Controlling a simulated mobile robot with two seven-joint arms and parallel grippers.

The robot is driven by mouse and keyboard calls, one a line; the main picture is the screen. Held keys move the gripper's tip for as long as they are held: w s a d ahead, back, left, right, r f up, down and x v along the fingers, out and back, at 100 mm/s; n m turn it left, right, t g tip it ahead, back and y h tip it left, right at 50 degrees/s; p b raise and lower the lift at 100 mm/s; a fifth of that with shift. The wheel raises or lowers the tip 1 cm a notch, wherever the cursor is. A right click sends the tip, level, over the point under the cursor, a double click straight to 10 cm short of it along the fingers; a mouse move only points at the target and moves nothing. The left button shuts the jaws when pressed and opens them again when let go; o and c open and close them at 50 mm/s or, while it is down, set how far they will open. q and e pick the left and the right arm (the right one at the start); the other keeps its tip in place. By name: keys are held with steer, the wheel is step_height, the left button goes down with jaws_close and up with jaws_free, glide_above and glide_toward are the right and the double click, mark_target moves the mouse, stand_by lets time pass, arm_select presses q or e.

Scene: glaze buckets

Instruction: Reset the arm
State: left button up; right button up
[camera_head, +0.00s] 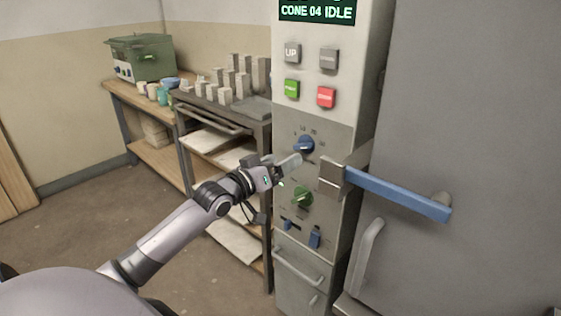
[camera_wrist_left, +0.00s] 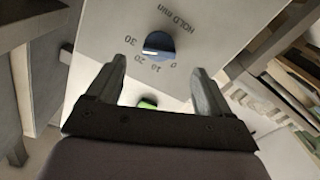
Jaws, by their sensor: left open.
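My left arm reaches in from the left in the head view. Its gripper (camera_head: 290,165) is in front of the control panel (camera_head: 335,135), near the blue dial (camera_head: 304,145). In the left wrist view the two fingers of the gripper (camera_wrist_left: 158,85) stand apart with nothing between them that they hold. The blue dial (camera_wrist_left: 158,44) shows beyond the fingertips, with "HOLD min" and numbers 0 to 30 around it. A little green (camera_wrist_left: 148,102) shows between the fingers, partly hidden by the gripper body. My right gripper is in neither view.
The panel's display reads "CONE 04 IDLE". A green knob (camera_head: 302,196) and blue switches (camera_head: 314,238) sit below the dial. A blue handle (camera_head: 398,192) juts from the grey door (camera_head: 470,110). A rack (camera_head: 222,112) and workbench stand left, behind the arm. Floor is open at left.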

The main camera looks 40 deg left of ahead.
arm_select(q)
steer(key=shift+f, duration=0.1)
steer(key=s+d+f+m+g+h+p, duration=0.1)
steer(key=s+d+f+m+g+p, duration=0.1)
steer(key=s+d+f, duration=0.5)
steer(key=s+d+f+m+g+p, duration=0.1)
steer(key=s+d+f+g, duration=0.2)
steer(key=f, duration=0.5)
steer(key=s+d+f+m+g+p, duration=0.1)
steer(key=s+d+f, duration=0.2)
steer(key=s, duration=0.5)
steer(key=s+d+f+m+g+p, duration=0.1)
steer(key=s+d+f, duration=0.3)
steer(key=s, duration=0.5)
steer(key=d+p, duration=0.1)
steer(key=d, duration=0.1)
steer(key=shift+d+f+m+g, duration=0.25)
steer(key=shift+d+m+g, duration=0.05)
steer(key=shift+m, duration=0.1)
steer(key=shift+w, duration=0.1)
